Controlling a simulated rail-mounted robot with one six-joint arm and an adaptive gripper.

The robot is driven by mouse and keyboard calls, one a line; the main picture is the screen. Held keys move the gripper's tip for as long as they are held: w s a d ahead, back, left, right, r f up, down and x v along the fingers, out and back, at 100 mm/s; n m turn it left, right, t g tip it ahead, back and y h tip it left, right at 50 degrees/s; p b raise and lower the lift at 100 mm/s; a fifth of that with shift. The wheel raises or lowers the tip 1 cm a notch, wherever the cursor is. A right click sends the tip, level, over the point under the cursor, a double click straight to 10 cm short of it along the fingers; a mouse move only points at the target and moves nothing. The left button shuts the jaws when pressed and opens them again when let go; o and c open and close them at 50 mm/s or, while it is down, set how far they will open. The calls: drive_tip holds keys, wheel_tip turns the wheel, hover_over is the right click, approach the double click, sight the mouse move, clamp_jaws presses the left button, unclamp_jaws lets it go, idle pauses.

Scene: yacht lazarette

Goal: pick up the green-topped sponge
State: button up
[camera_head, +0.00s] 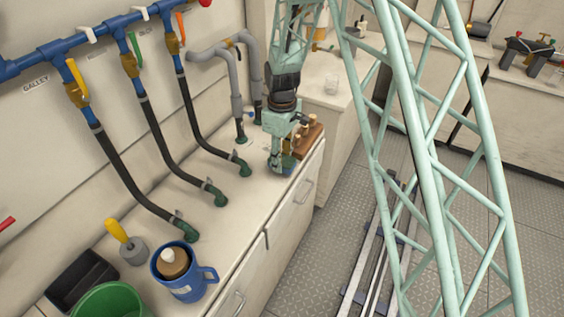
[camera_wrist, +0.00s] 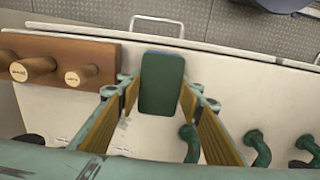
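The green-topped sponge (camera_wrist: 162,84) shows in the wrist view as a dark green rounded rectangle on the pale countertop, near its edge. My gripper (camera_head: 282,163) points down at the counter in the head view and largely hides the sponge there. In the wrist view its two fingers with yellow-brown pads are apart, one on each side of the sponge. They look open, with a small gap to the left of the sponge; whether the right finger touches it I cannot tell.
A wooden block with pegs (camera_wrist: 65,62) stands close to the left finger. Green hose fittings (camera_wrist: 190,140) rise from the counter on the right. In the head view a blue mug (camera_head: 184,275), a green bucket (camera_head: 110,300) and a yellow-handled tool (camera_head: 127,243) stand at the near end.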

drive_tip(key=shift+r, duration=0.75)
drive_tip(key=shift+s+d+r, duration=0.1)
drive_tip(key=shift+s+r, duration=0.25)
drive_tip(key=shift+s, duration=0.05)
drive_tip(key=s+d+r+p, duration=0.1)
drive_tip(key=s+d+p, duration=0.1)
drive_tip(key=s, duration=1.3)
drive_tip(key=shift+d+r, duration=0.15)
drive_tip(key=shift+d, duration=0.55)
drive_tip(key=shift+w, duration=0.2)
drive_tip(key=shift+c, duration=0.7)
